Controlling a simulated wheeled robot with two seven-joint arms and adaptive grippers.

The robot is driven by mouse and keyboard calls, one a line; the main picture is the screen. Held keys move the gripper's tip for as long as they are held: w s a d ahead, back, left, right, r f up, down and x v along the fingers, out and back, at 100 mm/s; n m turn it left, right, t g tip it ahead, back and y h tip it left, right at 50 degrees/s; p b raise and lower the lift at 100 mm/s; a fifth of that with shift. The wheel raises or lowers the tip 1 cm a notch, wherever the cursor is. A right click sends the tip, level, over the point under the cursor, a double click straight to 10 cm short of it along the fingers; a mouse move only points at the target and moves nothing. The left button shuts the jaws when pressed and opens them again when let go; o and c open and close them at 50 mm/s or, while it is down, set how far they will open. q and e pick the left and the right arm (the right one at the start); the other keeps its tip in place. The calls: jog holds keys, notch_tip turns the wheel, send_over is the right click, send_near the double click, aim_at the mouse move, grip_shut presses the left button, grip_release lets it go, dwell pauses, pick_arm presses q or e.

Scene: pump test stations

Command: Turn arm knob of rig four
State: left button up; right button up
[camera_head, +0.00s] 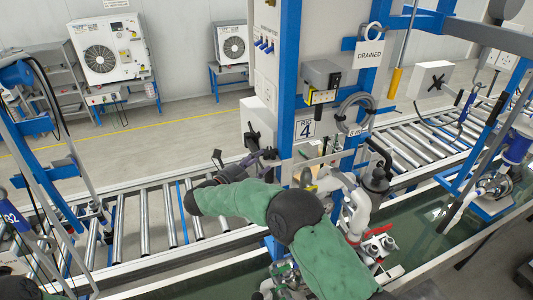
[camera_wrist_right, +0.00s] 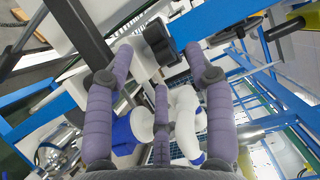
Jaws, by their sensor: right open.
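Rig four carries a "4" sign (camera_head: 305,129) on its white panel. A black knob (camera_head: 251,137) sits on a white box (camera_head: 262,115) at the rig's left side. In the right wrist view, a black round knob (camera_wrist_right: 158,40) shows beyond and between the two outer fingertips of the open gripper (camera_wrist_right: 158,58). Nothing is held, and I cannot tell whether any finger touches the knob.
A roller conveyor (camera_head: 145,222) runs behind the rig. A blue post (camera_head: 288,75), a grey control box (camera_head: 322,75) and white pipework (camera_head: 357,210) stand close to my right arm. A neighbouring rig has a similar black knob (camera_head: 437,82). Open floor lies beyond the conveyor.

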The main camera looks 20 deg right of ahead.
aim_at(264, 158)
jog(key=shift+p+x, duration=0.55)
jog(key=shift+x, duration=1.75)
jog(key=shift+w+a+f, duration=0.1)
grip_shut()
